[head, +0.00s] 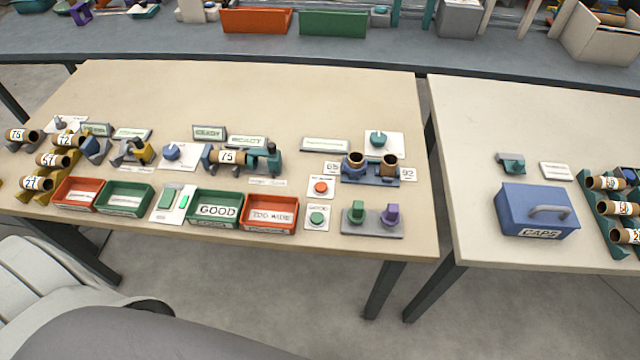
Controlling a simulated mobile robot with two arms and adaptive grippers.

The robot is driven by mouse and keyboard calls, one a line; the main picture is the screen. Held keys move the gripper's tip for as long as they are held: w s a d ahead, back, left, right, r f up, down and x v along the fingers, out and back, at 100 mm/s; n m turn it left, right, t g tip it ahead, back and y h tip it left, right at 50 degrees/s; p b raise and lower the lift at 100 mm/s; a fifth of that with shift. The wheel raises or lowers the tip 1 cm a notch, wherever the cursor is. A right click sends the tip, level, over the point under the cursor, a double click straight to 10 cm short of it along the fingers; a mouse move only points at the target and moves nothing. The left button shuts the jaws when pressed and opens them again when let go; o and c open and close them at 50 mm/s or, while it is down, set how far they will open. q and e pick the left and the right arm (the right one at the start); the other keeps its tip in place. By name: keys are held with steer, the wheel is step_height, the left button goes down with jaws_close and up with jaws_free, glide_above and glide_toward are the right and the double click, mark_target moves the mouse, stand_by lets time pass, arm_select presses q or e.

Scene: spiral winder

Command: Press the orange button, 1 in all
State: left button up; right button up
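The orange button (320,187) is a round orange-red cap on a white plate, near the front of the left table, right of the red bin marked "TOO WIDE". A green round button (317,217) sits on its own white plate just in front of it. Nothing covers the orange button, and whether it is pressed in cannot be seen. Neither of my grippers is in view. Light and dark grey rounded parts fill the lower left corner, apart from the buttons.
The left table (250,95) is clear at its back. A red bin (270,214) and a green "GOOD" bin (214,210) stand left of the button. A blue fixture with two tubes (371,173) stands behind right. A gap separates the right table (480,120), which bears a blue box (535,210).

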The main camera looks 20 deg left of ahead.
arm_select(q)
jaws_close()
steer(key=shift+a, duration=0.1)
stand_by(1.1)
